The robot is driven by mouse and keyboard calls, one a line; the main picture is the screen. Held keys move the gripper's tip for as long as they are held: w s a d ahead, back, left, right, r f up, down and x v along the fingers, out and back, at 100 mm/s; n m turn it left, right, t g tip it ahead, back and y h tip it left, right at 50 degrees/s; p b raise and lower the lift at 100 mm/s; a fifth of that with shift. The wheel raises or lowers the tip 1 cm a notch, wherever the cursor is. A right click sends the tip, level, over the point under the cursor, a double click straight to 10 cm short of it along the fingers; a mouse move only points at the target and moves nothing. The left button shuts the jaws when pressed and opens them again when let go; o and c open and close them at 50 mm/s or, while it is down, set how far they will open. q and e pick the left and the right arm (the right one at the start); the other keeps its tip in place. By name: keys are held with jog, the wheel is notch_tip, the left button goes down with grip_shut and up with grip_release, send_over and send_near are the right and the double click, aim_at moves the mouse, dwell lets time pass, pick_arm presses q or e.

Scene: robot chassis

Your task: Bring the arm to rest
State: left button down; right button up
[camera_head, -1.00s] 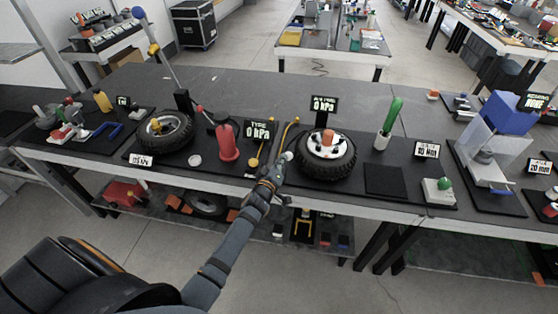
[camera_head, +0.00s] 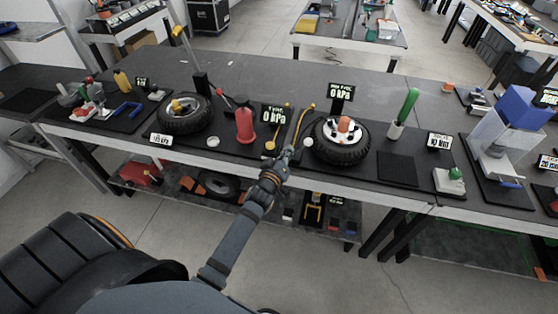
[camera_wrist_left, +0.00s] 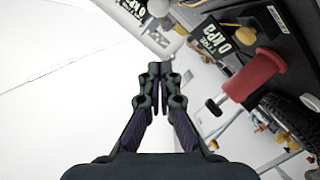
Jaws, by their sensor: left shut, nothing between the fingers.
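My left arm (camera_head: 240,235) reaches up from the bottom of the head view toward the front edge of the long bench. Its gripper (camera_head: 288,155) is at that edge, in front of the gap between the red pump and the right-hand tyre. In the left wrist view the gripper (camera_wrist_left: 158,98) has its fingers together, with nothing between them. The red pump (camera_wrist_left: 255,75) shows to the right of the fingers, apart from them. My right gripper is not in view.
The bench holds a tyre (camera_head: 341,153), another tyre (camera_head: 186,121), the red pump (camera_head: 245,124), a green-handled tool (camera_head: 404,113) and a blue-and-grey press (camera_head: 505,140). A lower shelf (camera_head: 215,197) holds several items. The floor (camera_head: 330,270) in front is clear.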

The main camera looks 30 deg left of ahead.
pick_arm(q)
jog(key=s+f+m+g, duration=0.25)
jog(key=s+f, duration=0.35)
jog(key=f, duration=0.5)
jog(key=s+f+m+g, duration=0.1)
jog(key=s+f+g, duration=0.3)
jog(key=f, duration=0.7)
jog(key=s+f+m+g, duration=0.1)
jog(key=s+f+m, duration=0.1)
jog(key=s+f, duration=0.7)
jog(key=s+a+f+m+g, duration=0.1)
jog(key=s+f+g, duration=0.1)
jog(key=s+f, duration=0.4)
jog(key=s+a+f+m+g, duration=0.1)
jog(key=s+f, duration=0.5)
jog(key=s, duration=0.6)
jog(key=s+a+f+m+g, duration=0.2)
jog(key=s+f+g, duration=0.2)
jog(key=s, duration=0.5)
notch_tip(320, 180, down, 2)
jog(key=shift+s+f+g+b, duration=0.1)
jog(key=shift+s+g+b, duration=0.05)
jog(key=shift+g+b, duration=0.2)
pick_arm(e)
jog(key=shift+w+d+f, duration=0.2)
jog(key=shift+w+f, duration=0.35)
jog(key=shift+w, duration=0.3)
